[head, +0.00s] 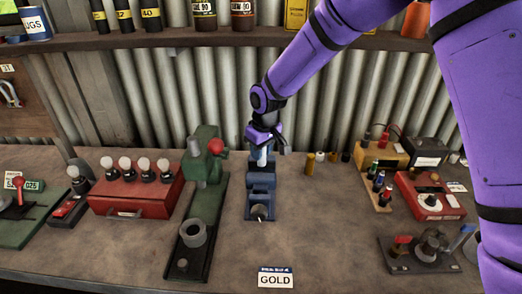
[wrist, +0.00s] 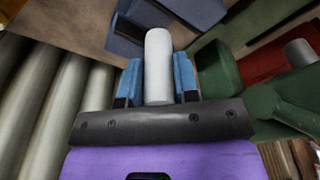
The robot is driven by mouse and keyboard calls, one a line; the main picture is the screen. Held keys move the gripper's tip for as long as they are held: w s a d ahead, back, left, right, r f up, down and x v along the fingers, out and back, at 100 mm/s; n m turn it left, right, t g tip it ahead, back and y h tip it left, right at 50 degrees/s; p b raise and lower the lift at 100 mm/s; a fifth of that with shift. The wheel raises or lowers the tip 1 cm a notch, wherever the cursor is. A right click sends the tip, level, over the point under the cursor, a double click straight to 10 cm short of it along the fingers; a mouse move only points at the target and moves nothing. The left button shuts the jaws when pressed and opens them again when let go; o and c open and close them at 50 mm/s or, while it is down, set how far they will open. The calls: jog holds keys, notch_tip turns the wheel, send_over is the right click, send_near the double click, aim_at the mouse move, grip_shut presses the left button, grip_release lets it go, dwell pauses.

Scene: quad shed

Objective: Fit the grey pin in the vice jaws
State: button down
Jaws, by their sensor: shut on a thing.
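The grey pin (wrist: 159,55) is a pale, smooth cylinder. My gripper (wrist: 158,88) is shut on it, one blue finger on each side, and its rounded end sticks out beyond the fingertips. In the head view my gripper (head: 263,157) points down over the back part of the blue vice (head: 261,183), which stands on the bench. The vice's dark blue body also shows in the wrist view (wrist: 125,36), beyond the pin. The pin's far end appears close to the vice, but I cannot tell whether they touch. The jaw gap is not clear in either view.
A green press (head: 205,170) with a red knob stands close on the left. A red box with bulbs (head: 135,192) is farther left. Terminal and battery gear (head: 430,195) stands at right. A GOLD card (head: 275,278) lies in front.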

jog(key=shift+f, duration=1.75)
dwell(0.8)
jog(key=c, duration=0.8)
grip_release()
jog(key=shift+s+a, duration=0.1)
jog(key=shift+r, duration=0.1)
jog(key=shift+o, duration=1.2)
jog(key=shift+r, duration=3.45)
